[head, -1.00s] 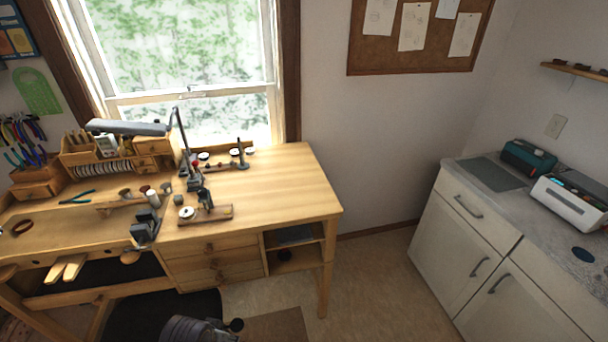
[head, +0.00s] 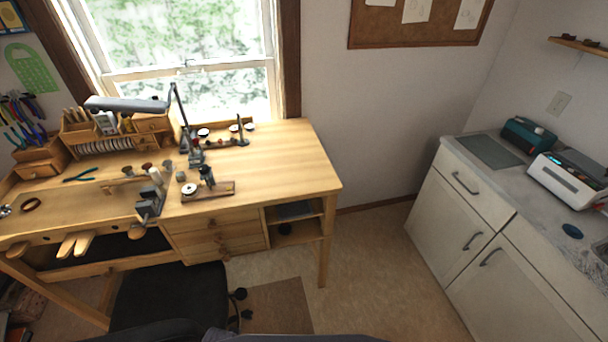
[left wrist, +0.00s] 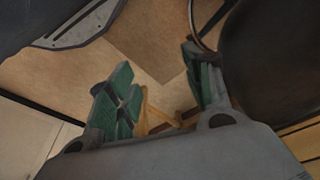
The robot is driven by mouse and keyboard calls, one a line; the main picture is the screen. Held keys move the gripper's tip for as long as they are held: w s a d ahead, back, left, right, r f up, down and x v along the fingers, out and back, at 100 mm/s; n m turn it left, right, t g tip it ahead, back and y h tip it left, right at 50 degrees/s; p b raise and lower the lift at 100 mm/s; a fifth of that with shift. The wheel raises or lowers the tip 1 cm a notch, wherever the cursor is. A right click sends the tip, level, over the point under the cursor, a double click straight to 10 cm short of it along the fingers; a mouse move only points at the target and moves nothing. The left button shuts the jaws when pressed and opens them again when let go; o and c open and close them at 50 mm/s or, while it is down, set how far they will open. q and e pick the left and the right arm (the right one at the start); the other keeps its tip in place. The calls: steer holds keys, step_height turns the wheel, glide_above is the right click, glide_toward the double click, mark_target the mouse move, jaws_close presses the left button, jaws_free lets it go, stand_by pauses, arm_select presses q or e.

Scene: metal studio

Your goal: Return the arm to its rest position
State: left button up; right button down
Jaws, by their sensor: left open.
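My left gripper (left wrist: 160,85) shows in the left wrist view, with its two green-padded fingers spread apart and nothing between them. It is over the floor (left wrist: 75,75), beside a dark round shape that looks like the chair seat (left wrist: 275,60). The head view shows neither gripper; only a dark edge of what seems to be my own body or arm shows at the bottom. My right gripper is in no view.
A wooden workbench (head: 285,165) with tools stands at the left under the window. A black chair (head: 165,300) is in front of it. White cabinets (head: 440,215) stand at the right. Floor (head: 360,260) between them is clear.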

arm_select(q)
steer(key=s+a+f+p, duration=0.1)
steer(key=s+a+f, duration=0.1)
steer(key=s+f, duration=0.6)
steer(key=s+a+f+g+p, duration=0.1)
steer(key=s+a+f+p, duration=0.1)
steer(key=s+f, duration=0.7)
steer(key=s, duration=0.5)
steer(key=shift+s+f, duration=0.3)
